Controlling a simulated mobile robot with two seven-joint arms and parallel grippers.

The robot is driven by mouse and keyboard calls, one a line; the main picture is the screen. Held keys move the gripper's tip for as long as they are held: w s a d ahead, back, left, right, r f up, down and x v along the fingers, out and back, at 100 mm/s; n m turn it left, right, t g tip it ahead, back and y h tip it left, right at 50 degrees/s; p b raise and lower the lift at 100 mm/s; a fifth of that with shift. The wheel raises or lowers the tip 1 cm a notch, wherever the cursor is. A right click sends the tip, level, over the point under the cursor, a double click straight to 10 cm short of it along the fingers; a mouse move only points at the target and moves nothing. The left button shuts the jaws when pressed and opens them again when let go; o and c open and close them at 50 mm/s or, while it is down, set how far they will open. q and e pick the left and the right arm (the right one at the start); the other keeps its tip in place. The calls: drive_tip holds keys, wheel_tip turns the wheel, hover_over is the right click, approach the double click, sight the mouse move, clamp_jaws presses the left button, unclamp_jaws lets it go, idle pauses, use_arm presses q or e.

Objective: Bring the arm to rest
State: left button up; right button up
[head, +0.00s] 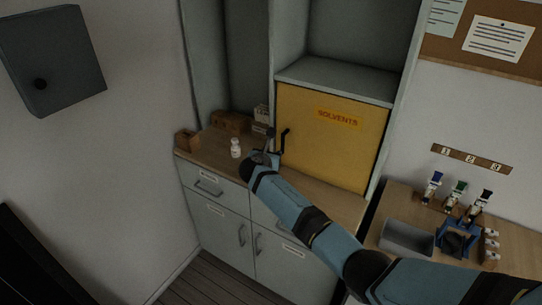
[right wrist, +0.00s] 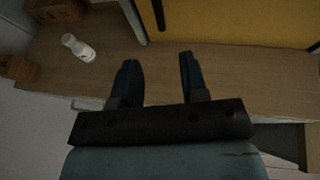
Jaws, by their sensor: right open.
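My right arm (head: 325,236) reaches from the lower right across the head view to the wooden counter. My right gripper (head: 266,157) is over the counter (head: 325,192), in front of the yellow SOLVENTS door (head: 330,130). In the right wrist view the two dark fingers of the gripper (right wrist: 157,82) stand apart with only bare counter between them. My left gripper is not in view.
Brown boxes (head: 230,122) stand at the counter's back left. The yellow door has a dark handle (head: 284,140) close to my gripper. At right, a second table holds a grey tray (head: 407,238), a blue stand (head: 455,240) and several small bottles. A grey wall box (head: 52,60) hangs at left.

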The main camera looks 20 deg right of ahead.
drive_tip(key=s+a+f+m+g+y, duration=0.1)
drive_tip(key=s+a+f+m+y, duration=0.15)
drive_tip(key=s+f+m, duration=0.5)
drive_tip(key=s+a+f+m+y, duration=0.2)
drive_tip(key=s+f+y, duration=0.2)
drive_tip(key=s+f, duration=0.8)
drive_tip(key=s+r+m+y, duration=0.1)
drive_tip(key=s+m+y, duration=0.1)
drive_tip(key=s+m, duration=0.6)
drive_tip(key=s+r+m+t+y, duration=0.1)
drive_tip(key=s+m, duration=0.7)
drive_tip(key=s, duration=1.3)
drive_tip(key=shift+s+d+r+y, duration=0.2)
drive_tip(key=shift+r+y, duration=0.45)
drive_tip(key=shift+y, duration=0.3)
